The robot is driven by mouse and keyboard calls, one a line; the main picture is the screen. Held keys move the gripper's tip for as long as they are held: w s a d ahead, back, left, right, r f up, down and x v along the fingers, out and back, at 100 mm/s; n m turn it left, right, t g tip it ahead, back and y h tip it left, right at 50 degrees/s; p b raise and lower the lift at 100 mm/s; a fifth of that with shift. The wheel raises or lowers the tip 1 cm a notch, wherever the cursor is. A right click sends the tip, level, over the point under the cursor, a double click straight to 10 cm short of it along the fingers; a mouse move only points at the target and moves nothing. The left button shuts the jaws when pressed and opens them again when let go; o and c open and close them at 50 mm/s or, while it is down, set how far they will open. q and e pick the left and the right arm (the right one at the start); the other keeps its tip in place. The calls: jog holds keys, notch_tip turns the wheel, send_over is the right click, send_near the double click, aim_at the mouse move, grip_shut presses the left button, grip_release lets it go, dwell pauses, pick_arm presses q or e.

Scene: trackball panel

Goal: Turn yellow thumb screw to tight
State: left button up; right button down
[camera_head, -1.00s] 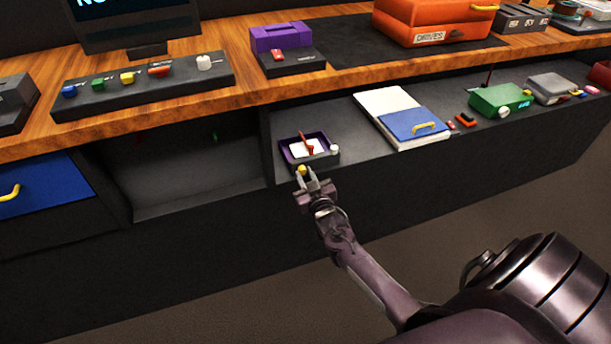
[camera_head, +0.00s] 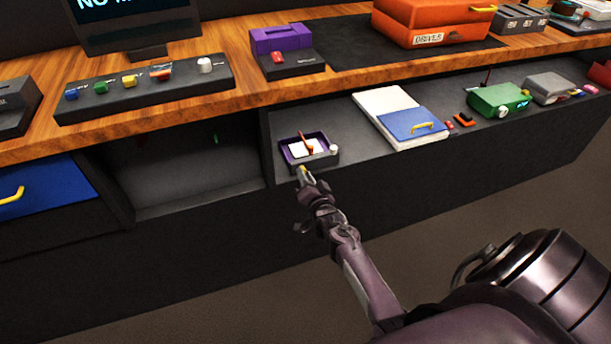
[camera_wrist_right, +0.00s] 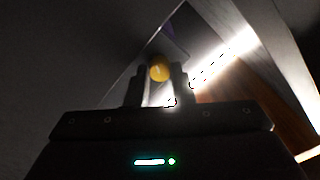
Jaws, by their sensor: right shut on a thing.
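The yellow thumb screw (camera_head: 302,169) is at the front of the small purple-rimmed trackball panel (camera_head: 290,152) on the lower shelf. In the right wrist view the yellow screw (camera_wrist_right: 159,72) shows as a round knob between the two dark fingers. My right gripper (camera_head: 305,173) is shut on it, and its fingers hide part of it in the head view. The panel also has a white surface with a red piece across it and a white knob (camera_head: 334,149) at its right. My left gripper is not in view.
A white binder with a blue cover (camera_head: 412,127) and a green box (camera_head: 497,99) lie to the right on the shelf. The wooden counter (camera_head: 240,75) overhangs above. An open recess (camera_head: 185,170) lies to the left.

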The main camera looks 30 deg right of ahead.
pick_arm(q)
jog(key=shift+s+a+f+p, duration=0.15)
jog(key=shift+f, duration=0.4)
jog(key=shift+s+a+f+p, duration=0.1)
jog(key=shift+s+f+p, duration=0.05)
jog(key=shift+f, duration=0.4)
pick_arm(e)
jog(key=m, duration=0.4)
jog(key=shift+f, duration=0.1)
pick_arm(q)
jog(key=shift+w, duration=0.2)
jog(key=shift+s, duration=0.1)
pick_arm(e)
jog(key=c, duration=1.3)
grip_release()
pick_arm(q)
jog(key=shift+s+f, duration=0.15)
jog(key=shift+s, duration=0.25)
pick_arm(e)
jog(key=shift+o, duration=0.2)
